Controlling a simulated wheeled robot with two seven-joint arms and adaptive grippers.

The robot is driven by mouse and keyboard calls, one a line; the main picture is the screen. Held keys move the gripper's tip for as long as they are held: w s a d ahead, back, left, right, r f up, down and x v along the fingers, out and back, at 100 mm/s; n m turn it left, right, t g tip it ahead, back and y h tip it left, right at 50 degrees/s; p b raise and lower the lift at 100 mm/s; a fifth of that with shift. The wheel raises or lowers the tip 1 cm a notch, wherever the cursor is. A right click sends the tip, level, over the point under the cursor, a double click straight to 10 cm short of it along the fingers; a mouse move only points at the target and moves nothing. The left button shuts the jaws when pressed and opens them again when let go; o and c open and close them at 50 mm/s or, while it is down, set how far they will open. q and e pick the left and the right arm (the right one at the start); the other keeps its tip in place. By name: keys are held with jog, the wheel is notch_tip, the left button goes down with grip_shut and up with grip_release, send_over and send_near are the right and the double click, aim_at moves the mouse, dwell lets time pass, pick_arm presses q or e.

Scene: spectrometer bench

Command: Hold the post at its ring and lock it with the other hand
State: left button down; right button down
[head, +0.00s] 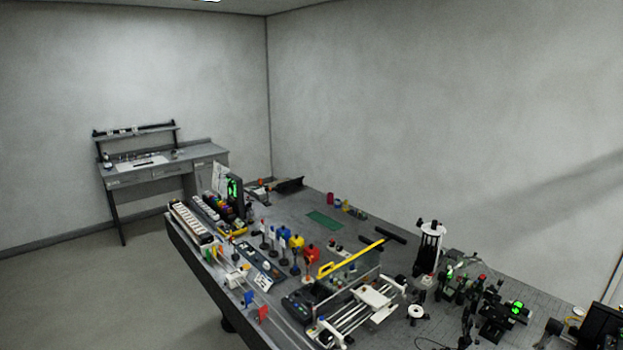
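I cannot tell which item is the task's post; no ring or lock on one can be made out at this distance. Several short dark posts with coloured tops stand in a row on the bench (320,200), among them one with a yellow top (297,242) and one with a red-orange top (311,254). A taller black and white upright column (430,248) stands farther right. Small dark optical mounts (459,285) cluster to its right. Neither of my grippers shows in the head view.
A white railed frame (375,298) and a yellow bar (350,258) occupy the bench's near middle. Racks of small parts (190,222) line the left end. A green mat (324,221) lies toward the back. A separate desk (165,165) stands by the far wall, with open floor before it.

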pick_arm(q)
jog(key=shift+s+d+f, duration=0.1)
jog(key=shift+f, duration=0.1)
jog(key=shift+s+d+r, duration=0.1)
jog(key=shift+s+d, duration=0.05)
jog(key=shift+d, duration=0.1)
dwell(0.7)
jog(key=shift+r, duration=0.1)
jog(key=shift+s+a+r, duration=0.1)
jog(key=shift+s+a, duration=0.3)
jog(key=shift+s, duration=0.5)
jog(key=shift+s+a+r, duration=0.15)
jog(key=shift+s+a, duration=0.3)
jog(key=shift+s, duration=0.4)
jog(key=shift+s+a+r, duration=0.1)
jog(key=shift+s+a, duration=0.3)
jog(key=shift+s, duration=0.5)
